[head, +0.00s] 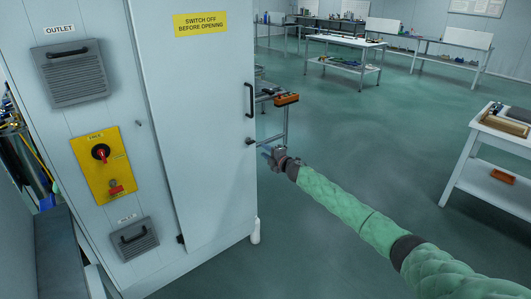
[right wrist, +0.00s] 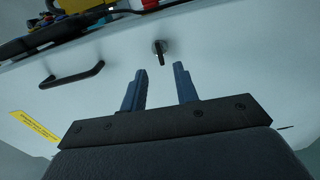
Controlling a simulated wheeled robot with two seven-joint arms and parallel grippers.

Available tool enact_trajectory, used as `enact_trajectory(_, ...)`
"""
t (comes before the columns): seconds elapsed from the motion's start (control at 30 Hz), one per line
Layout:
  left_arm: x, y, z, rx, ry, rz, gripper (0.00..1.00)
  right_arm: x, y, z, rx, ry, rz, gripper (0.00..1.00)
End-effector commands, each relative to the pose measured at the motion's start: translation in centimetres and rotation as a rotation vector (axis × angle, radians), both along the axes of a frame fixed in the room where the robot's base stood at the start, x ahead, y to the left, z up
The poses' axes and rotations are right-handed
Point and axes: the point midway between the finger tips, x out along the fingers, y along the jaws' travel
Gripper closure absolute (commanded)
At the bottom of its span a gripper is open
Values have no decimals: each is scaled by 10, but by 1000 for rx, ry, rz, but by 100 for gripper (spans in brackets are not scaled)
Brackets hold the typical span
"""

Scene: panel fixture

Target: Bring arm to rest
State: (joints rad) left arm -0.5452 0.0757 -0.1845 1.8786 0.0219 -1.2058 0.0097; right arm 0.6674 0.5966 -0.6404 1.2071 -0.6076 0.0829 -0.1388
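My right arm, in a green sleeve, comes in from the lower right of the head view. Its gripper (head: 270,152) is beside the front edge of the grey cabinet door (head: 196,120), close to a small latch (head: 249,141). In the right wrist view the two blue-grey fingers (right wrist: 160,88) stand apart with nothing between them. They point towards the door face, where the latch (right wrist: 160,48) with its dark lever lies just beyond the tips. I cannot tell whether they touch it. My left gripper is not in view.
The door has a black handle (head: 249,99) and a yellow warning sign (head: 201,23). The cabinet side carries a yellow switch panel (head: 104,163) and two vents. A white table (head: 489,170) stands at the right. Open green floor (head: 360,150) lies between them.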

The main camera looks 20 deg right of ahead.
Motion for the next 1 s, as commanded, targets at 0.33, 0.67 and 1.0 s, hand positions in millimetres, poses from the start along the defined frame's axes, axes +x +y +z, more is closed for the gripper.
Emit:
enact_trajectory(0.33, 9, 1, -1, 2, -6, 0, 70, 3, -8, -1, 16, 13, -46, 70)
enact_trajectory(0.67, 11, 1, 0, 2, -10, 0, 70, 7, -53, 20, 210, 95, -410, 70)
enact_trajectory(1.0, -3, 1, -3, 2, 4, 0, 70, -18, -30, 51, 481, 205, -620, 70)
